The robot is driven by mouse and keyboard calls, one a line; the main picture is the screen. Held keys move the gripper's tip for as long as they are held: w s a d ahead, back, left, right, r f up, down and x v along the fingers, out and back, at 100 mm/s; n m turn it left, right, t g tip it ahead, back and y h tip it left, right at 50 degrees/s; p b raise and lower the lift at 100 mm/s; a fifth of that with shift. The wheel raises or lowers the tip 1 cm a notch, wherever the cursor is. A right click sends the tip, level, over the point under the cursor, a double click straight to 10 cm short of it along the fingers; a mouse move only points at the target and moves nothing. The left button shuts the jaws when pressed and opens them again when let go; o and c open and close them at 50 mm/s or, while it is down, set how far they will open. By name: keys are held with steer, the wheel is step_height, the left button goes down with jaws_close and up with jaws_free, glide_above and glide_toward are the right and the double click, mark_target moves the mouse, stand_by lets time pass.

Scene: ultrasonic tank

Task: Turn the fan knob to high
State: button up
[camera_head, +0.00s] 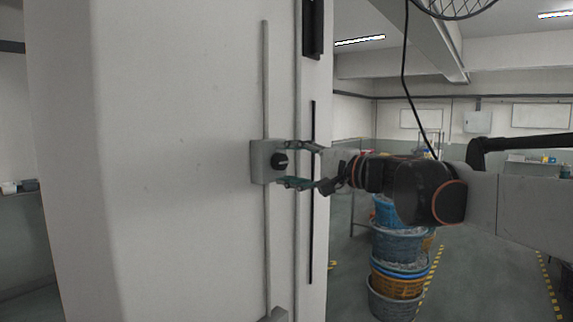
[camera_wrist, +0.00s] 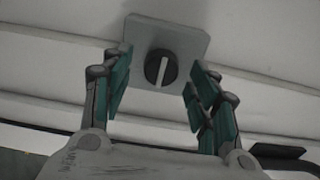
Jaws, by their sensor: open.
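The fan knob (camera_head: 279,160) is a small round black dial on a grey switch box (camera_head: 260,170), which is fixed to a white pillar. In the wrist view the knob (camera_wrist: 161,68) carries a pale pointer line that looks close to upright in the picture. The plate of the box (camera_wrist: 185,40) shows behind it. My gripper (camera_head: 290,165) is open at the box, with one finger above the knob and one below it in the head view. In the wrist view its green-padded fingers (camera_wrist: 158,90) stand either side of the knob, with gaps between pads and knob.
A thin conduit (camera_head: 266,80) runs along the white pillar (camera_head: 180,150) above and below the box. Stacked blue and orange baskets (camera_head: 397,245) stand on the floor behind my arm. A black cable (camera_head: 405,80) hangs from a fan cage (camera_head: 455,8) at the top.

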steer(key=v, duration=0.6)
steer(key=shift+s, duration=0.15)
steer(key=s+d+f+n+g+h+b, duration=0.15)
steer(key=s+f+b, duration=0.35)
steer(key=f, duration=0.7)
steer(key=s+f+n+g+h+b, duration=0.1)
steer(key=s+f+h+b, duration=0.4)
steer(key=f, duration=0.7)
steer(key=s+f+n+g+b, duration=0.15)
steer(key=s+f+b, duration=0.35)
steer(key=f, duration=0.7)
steer(key=s+d+f+n+h+b, duration=0.1)
steer(key=s+d+f+b, duration=0.3)
steer(key=f, duration=0.6)
steer(key=s+d+f+n+h+b, duration=0.1)
steer(key=s+d+f+h+b, duration=0.2)
steer(key=f+b, duration=0.3)
steer(key=s+d+f+n+h+b, duration=0.1)
steer(key=s+d+f+h+b, duration=0.2)
steer(key=f, duration=1.1)
steer(key=s+d+b, duration=0.1)
steer(key=d+b, duration=0.1)
steer(key=b, duration=0.1)
steer(key=shift+s+d+n+h, duration=0.25)
steer(key=shift+s+n+h, duration=0.05)
steer(key=shift+n+h, duration=0.1)
steer(key=shift+f, duration=0.1)
